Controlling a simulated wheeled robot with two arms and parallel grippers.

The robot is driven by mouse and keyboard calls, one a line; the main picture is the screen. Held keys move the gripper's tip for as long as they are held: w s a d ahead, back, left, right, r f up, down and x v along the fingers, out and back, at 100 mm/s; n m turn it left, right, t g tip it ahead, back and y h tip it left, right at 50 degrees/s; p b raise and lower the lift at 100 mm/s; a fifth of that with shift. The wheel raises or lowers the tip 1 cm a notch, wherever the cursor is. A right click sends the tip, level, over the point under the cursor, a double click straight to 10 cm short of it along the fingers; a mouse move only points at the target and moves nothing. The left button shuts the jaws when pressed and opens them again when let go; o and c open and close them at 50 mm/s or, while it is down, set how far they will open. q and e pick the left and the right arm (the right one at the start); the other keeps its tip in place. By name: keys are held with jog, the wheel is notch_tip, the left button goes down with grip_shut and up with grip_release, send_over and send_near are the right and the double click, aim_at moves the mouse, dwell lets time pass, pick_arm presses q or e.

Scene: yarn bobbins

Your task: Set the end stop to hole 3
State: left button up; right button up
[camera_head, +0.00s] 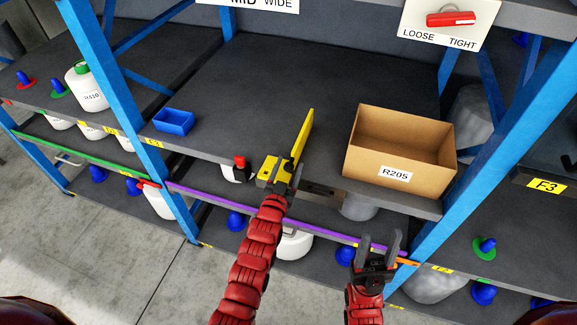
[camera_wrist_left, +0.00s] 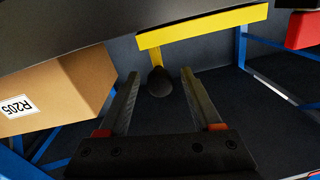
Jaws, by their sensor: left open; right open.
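The end stop (camera_head: 302,140) is a yellow upright plate with a yellow block at its foot, at the front edge of the middle shelf. In the left wrist view it shows as a yellow bar (camera_wrist_left: 205,28) with a dark round knob (camera_wrist_left: 159,82) below it. My left gripper (camera_head: 287,178) is open at the near side of the end stop. The knob appears between its fingertips; I cannot tell if they touch it. No hole numbers are readable, and my gripper covers part of the stop's foot. My right gripper (camera_head: 379,247) is open and empty, lower right, before the shelf edge.
A cardboard box (camera_head: 393,180) labelled R205 stands right of the end stop. A blue bin (camera_head: 174,122) stands to the left. A sign (camera_head: 440,38) reading LOOSE and TIGHT carries a red handle (camera_head: 451,19). Blue posts flank the bay. The shelf behind the stop is clear.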

pick_arm(q)
jog(key=shift+c, duration=0.3)
grip_shut()
dwell(1.1)
